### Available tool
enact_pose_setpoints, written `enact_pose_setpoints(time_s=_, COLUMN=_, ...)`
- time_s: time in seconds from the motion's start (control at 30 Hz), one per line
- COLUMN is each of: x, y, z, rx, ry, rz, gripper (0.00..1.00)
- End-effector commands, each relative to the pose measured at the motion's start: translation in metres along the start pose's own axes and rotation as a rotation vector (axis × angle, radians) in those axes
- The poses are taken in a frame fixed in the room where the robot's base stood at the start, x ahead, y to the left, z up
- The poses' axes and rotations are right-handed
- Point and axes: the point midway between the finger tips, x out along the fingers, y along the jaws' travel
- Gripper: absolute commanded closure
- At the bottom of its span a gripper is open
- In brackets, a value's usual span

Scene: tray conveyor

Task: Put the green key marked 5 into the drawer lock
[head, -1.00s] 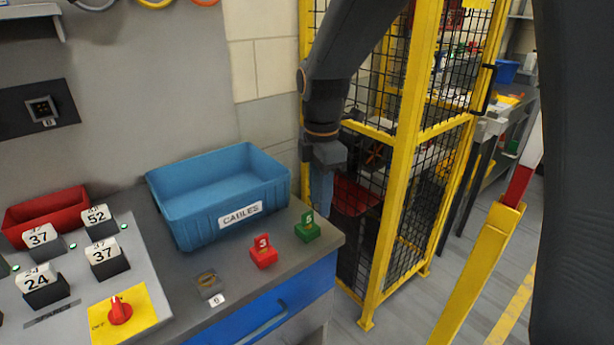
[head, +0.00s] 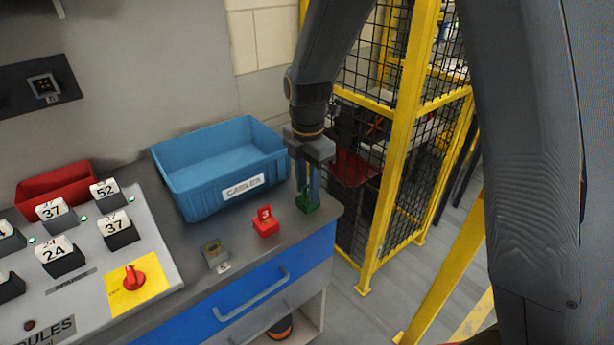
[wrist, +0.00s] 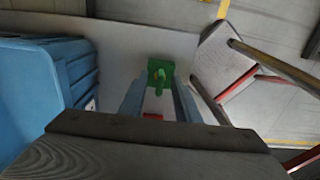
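The green key (head: 307,204) stands on the grey counter near its right end, and its 5 is hidden behind my fingers now. My gripper (head: 308,190) points down at it from above, fingers apart, with the fingertips at the key's upper part. In the wrist view the green key (wrist: 160,73) appears at the tips between the two blue-grey fingers; I cannot tell if they touch it. A grey block with a round brass-coloured top (head: 213,253), apparently the drawer lock, sits at the counter's front edge above the blue drawer (head: 255,295).
A red key marked 3 (head: 265,222) stands left of the green one. A blue bin labelled CABLES (head: 200,203) is close behind. A switch panel (head: 90,290) lies left. A yellow mesh fence (head: 395,180) stands right of the counter.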

Motion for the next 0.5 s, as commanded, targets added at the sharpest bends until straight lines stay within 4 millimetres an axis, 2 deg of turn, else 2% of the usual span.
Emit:
enact_pose_setpoints(time_s=0.27, x=0.0014, y=-0.0001, z=0.0002, rx=0.001, ry=0.0, rz=0.0, gripper=0.72)
enact_pose_setpoints(time_s=0.43, x=0.0013, y=-0.0001, z=0.0, rx=0.0, ry=0.0, rz=0.0, gripper=1.0)
enact_pose_setpoints(time_s=0.5, x=0.0012, y=-0.0001, z=0.0, rx=0.0, ry=0.0, rz=0.0, gripper=1.0)
